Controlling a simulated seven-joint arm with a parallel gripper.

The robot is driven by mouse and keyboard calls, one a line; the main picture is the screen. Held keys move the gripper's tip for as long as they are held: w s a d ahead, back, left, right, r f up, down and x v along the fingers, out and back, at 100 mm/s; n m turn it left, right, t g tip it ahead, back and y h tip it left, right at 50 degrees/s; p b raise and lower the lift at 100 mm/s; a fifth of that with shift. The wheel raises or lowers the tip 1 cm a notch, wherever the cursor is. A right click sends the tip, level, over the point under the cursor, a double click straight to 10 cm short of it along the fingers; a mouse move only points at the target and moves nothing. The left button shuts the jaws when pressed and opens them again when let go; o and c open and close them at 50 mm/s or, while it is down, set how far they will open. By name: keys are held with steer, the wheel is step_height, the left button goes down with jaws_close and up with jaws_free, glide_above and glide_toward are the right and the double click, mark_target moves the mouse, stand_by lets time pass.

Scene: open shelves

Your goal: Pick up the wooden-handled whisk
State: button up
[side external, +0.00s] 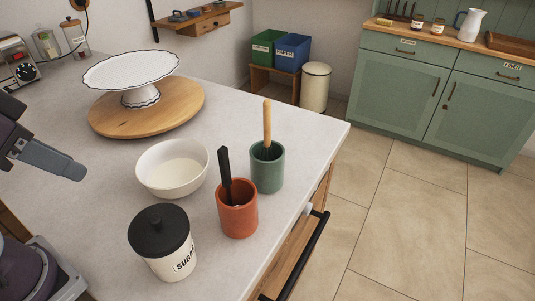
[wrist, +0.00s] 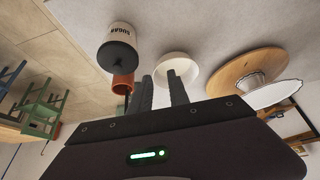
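The whisk (side external: 267,122) stands upright, wooden handle up, in a green cup (side external: 267,174) near the counter's right edge. Its wire head is mostly hidden inside the cup. My gripper (side external: 74,171) is at the left edge of the side view, above the counter and well away from the whisk. In the wrist view my gripper (wrist: 160,75) shows two fingers apart with nothing between them. I cannot make out the whisk or green cup in the wrist view; the fingers may hide them.
An orange cup (side external: 237,211) with a black-handled utensil stands close in front of the green cup. A white bowl (side external: 172,180), a sugar jar (side external: 160,247) and a cake stand (side external: 132,72) on a round wooden board (side external: 105,125) share the counter (side external: 225,104).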

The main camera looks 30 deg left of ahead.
steer(key=o, duration=0.3)
steer(key=w+d+r+n+g+h, duration=0.1)
steer(key=w+r+n+g+h, duration=0.1)
steer(key=w+r+n, duration=0.5)
steer(key=n+g+y, duration=0.2)
steer(key=n+g, duration=0.2)
steer(key=n, duration=0.9)
glide_above(267, 145)
steer(key=w, duration=0.1)
step_height(267, 145, down, 10)
steer(key=f, duration=0.5)
steer(key=shift+s+a+f, duration=0.15)
steer(key=shift+a+f, duration=0.05)
steer(key=shift+f, duration=0.6)
jaws_close()
